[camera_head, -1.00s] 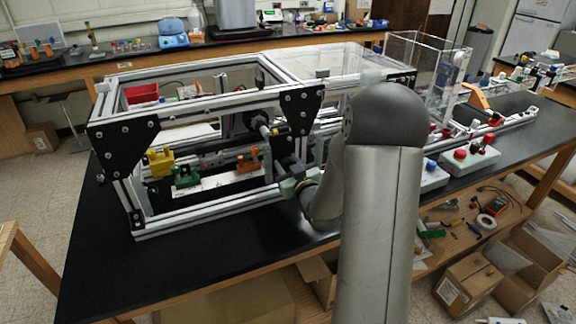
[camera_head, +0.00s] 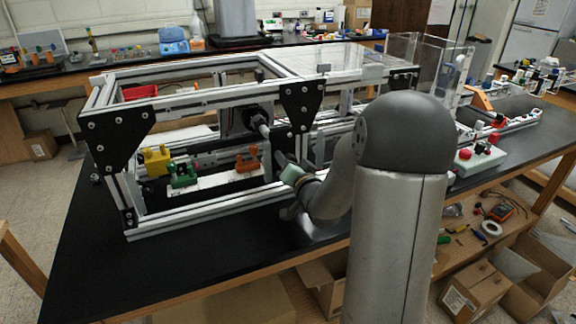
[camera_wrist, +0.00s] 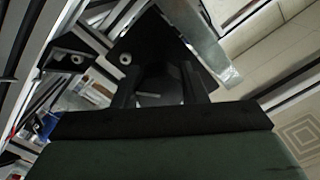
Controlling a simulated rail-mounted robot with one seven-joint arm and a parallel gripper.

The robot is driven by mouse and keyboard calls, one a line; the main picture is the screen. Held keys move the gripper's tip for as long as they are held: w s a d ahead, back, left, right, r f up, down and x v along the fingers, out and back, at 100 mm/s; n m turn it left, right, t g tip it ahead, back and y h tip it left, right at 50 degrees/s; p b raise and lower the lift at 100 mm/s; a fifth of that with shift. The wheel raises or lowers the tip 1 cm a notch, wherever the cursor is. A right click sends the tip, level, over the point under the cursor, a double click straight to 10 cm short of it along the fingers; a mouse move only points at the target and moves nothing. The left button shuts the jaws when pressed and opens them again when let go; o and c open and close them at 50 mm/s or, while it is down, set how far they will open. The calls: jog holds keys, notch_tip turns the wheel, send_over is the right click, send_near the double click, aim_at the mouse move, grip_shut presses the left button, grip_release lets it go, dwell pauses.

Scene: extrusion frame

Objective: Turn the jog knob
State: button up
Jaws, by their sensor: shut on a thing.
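The jog knob (camera_wrist: 162,97) shows in the wrist view as a dark round shape with a short pale mark on its face. My gripper (camera_wrist: 160,82) has one dark finger on each side of it and is shut on it. A black corner plate lies just beyond the fingers. In the head view my gripper (camera_head: 281,163) is at the front right part of the extrusion frame (camera_head: 220,203). The knob cannot be made out there, and my arm covers part of the area.
Yellow (camera_head: 156,160), green (camera_head: 183,176) and orange (camera_head: 247,158) blocks stand inside the frame left of my gripper. A black corner plate (camera_head: 301,103) is above it. A box with red buttons (camera_head: 478,157) stands to the right. Bare black tabletop lies in front.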

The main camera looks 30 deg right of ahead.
jog(key=m, duration=0.5)
jog(key=shift+m, duration=0.4)
dwell(0.3)
jog(key=o, duration=0.7)
